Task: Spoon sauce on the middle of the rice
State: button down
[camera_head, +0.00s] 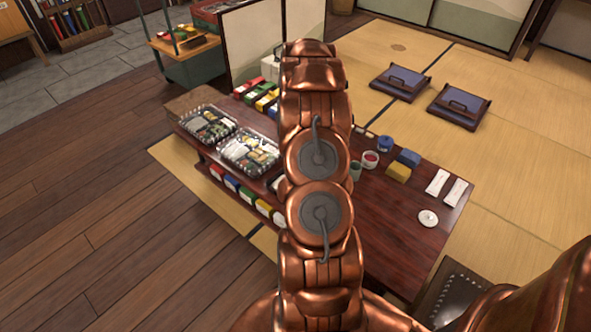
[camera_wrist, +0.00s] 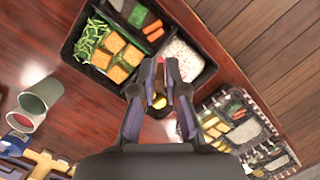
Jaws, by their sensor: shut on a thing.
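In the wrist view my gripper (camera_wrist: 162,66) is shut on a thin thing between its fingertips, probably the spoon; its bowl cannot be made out. A small dark shape with yellow spots shows between the fingers, and I cannot tell what it is. The fingertips are over the near edge of a black lunch box (camera_wrist: 74,59). White speckled rice (camera_wrist: 181,58) lies in its right compartment, just right of the fingertips. No sauce can be made out on the visible rice. In the head view a white cup with red contents (camera_head: 370,159), perhaps the sauce, stands on the table; my arm hides the gripper.
The box also holds fried squares (camera_wrist: 117,46), green beans (camera_wrist: 92,38) and carrots (camera_wrist: 154,30). Two clear-lidded lunch packs (camera_head: 207,128) (camera_head: 250,153) stand on the table's left part. The table's right front (camera_head: 395,235) is mostly clear.

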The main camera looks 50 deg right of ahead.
jog(key=shift+s+a+p+v, duration=0.1)
jog(key=shift+a+p+v, duration=0.2)
jog(key=shift+v, duration=0.8)
jog(key=shift+s+a+p+v, duration=0.15)
jog(key=shift+p+v, duration=0.25)
jog(key=shift+v, duration=0.7)
jog(key=shift+s+a+p+v, duration=0.15)
jog(key=shift+p+v, duration=0.2)
jog(key=shift+v, duration=0.8)
jog(key=shift+w+r, duration=0.1)
jog(key=shift+r, duration=0.05)
